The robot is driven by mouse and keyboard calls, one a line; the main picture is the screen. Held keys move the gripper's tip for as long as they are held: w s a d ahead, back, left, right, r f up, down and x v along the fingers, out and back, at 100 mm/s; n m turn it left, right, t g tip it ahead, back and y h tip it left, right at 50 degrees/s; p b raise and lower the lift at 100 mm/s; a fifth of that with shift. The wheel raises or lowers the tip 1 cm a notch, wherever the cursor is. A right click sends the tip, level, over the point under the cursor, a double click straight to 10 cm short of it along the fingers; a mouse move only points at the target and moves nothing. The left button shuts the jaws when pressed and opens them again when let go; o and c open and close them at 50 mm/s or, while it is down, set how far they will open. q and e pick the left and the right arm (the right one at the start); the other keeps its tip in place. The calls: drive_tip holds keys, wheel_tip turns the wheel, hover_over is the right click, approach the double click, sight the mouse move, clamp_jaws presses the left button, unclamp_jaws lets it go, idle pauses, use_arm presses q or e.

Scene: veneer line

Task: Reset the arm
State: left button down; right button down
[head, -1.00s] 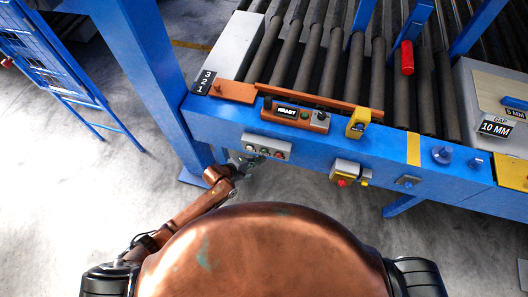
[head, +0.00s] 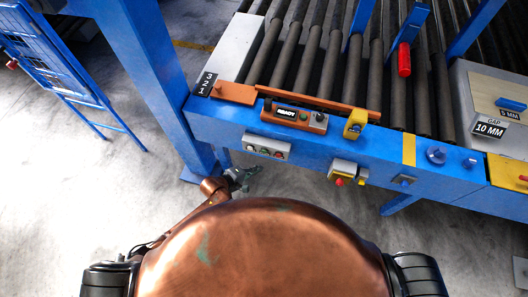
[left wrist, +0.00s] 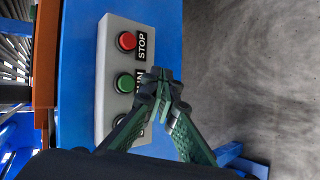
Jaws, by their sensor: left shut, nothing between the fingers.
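My left gripper (head: 248,179) is in front of the blue conveyor frame, below the grey button box (head: 264,147). In the left wrist view my left gripper (left wrist: 165,80) is shut and empty, its fingertips together. There the grey button box (left wrist: 112,72) shows behind it, with a red STOP button (left wrist: 127,41), a green RUN button (left wrist: 124,83) and a third button partly hidden by the fingers. The gripper overlaps the box's edge in that view; I cannot tell that it touches. My right gripper is not in view.
The blue conveyor frame (head: 225,130) carries rollers, an orange READY panel (head: 294,115) and a yellow device (head: 355,124). A grey box with red and yellow buttons (head: 344,170) hangs to the right. A blue post (head: 150,70) stands left. The concrete floor (head: 70,200) at left is clear.

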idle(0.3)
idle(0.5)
use_arm(q)
drive_tip(key=s+a+f+m+g+y+b, duration=0.1)
drive_tip(key=s+a+f+m+y, duration=0.3)
drive_tip(key=a+f, duration=0.75)
drive_tip(key=s+a+f+y+b, duration=0.15)
drive_tip(key=s+a+f, duration=0.45)
drive_tip(key=a+f, duration=0.6)
drive_tip(key=s+a+f+m+g+y, duration=0.1)
drive_tip(key=s+f, duration=0.4)
drive_tip(key=s, duration=0.7)
drive_tip(key=s+a+f+m+g+y, duration=0.1)
drive_tip(key=s+a+f, duration=0.4)
drive_tip(key=s, duration=0.7)
drive_tip(key=s+a+f+m+g+y, duration=0.2)
drive_tip(key=s+f, duration=0.4)
drive_tip(key=s, duration=0.6)
drive_tip(key=shift+s+a+m+g, duration=0.4)
drive_tip(key=shift+a+m+g, duration=0.25)
drive_tip(key=shift+m, duration=0.55)
drive_tip(key=shift+s+f, duration=0.1)
